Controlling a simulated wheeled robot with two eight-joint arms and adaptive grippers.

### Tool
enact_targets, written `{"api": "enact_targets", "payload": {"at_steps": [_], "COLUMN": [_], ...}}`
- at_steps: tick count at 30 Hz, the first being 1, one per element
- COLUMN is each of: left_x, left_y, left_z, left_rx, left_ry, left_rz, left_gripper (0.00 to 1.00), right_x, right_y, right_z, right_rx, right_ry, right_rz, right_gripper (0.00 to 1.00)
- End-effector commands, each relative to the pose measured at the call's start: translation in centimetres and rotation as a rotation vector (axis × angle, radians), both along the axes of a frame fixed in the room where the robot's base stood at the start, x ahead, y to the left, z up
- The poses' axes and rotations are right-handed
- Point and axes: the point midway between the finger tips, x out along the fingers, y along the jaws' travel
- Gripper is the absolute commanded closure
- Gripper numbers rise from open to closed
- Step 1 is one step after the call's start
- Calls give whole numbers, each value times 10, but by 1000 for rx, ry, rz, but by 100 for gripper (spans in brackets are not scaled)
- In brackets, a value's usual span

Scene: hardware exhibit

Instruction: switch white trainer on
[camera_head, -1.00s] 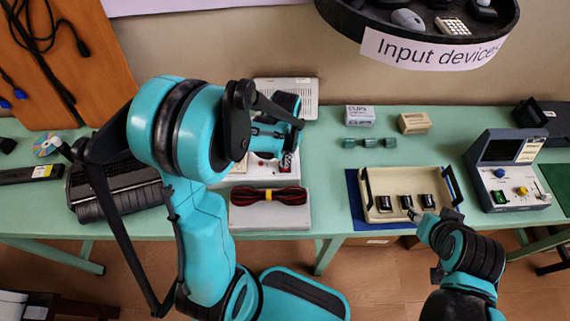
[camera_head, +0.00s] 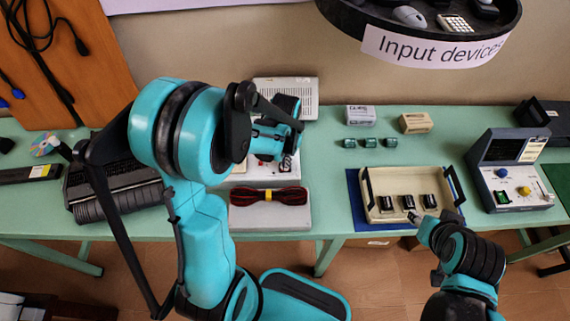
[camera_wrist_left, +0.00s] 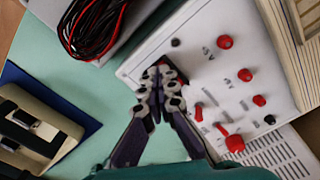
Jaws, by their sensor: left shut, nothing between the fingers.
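The white trainer (camera_wrist_left: 205,60) is a white box with red knobs and sockets on its top panel. In the head view the trainer (camera_head: 238,179) is partly hidden behind my left arm. My left gripper (camera_wrist_left: 160,72) is shut and empty. Its fingertips are over the panel's near corner, at a small dark and red part that they mostly cover. I cannot tell whether they touch it, or which way the switch is set. In the head view the left gripper (camera_head: 287,163) is low over the trainer. My right gripper (camera_head: 413,218) is by the front edge of the beige tray, its jaw state unclear.
A grey case (camera_head: 270,217) with a coiled red-black cable lies in front of the trainer. The beige tray (camera_head: 385,216) holds three dark parts. A blue-grey instrument (camera_head: 510,170) stands at the right. A black keyboard-like machine (camera_head: 115,190) is at the left. The "Input devices" shelf (camera_head: 430,50) hangs above.

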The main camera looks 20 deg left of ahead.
Motion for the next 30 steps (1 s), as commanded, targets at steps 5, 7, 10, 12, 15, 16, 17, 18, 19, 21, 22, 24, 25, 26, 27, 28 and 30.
{"api": "enact_targets", "payload": {"at_steps": [5,7,10,12,15,16,17,18,19,21,22,24,25,26,27,28,30], "left_x": [0,0,0,0,0,0,0,0,0,0,0,0,0,0,0,0,0], "left_y": [0,0,0,0,0,0,0,0,0,0,0,0,0,0,0,0,0], "left_z": [1,4,12,19,27,30,32,36,38,44,47,53,55,58,61,64,68], "left_rx": [0,0,0,0,0,0,0,0,0,0,0,0,0,0,0,0,0], "left_ry": [0,0,0,0,0,0,0,0,0,0,0,0,0,0,0,0,0], "left_rz": [0,0,0,0,0,0,0,0,0,0,0,0,0,0,0,0,0], "left_gripper": [100,100,100,100,100,100,100,100,100,100,100,100,100,100,100,100,100], "right_x": [0,0,0,0,0,0,0,0,0,0,0,0,0,0,0,0,0], "right_y": [0,0,0,0,0,0,0,0,0,0,0,0,0,0,0,0,0], "right_z": [1,4,10,15,21,23,25,28,29,34,36,40,42,44,46,48,51], "right_rx": [0,0,0,0,0,0,0,0,0,0,0,0,0,0,0,0,0], "right_ry": [0,0,0,0,0,0,0,0,0,0,0,0,0,0,0,0,0], "right_rz": [0,0,0,0,0,0,0,0,0,0,0,0,0,0,0,0,0], "right_gripper": [60,60,60,60,60,60,60,60,60,60,60,60,60,60,60,60,60]}}
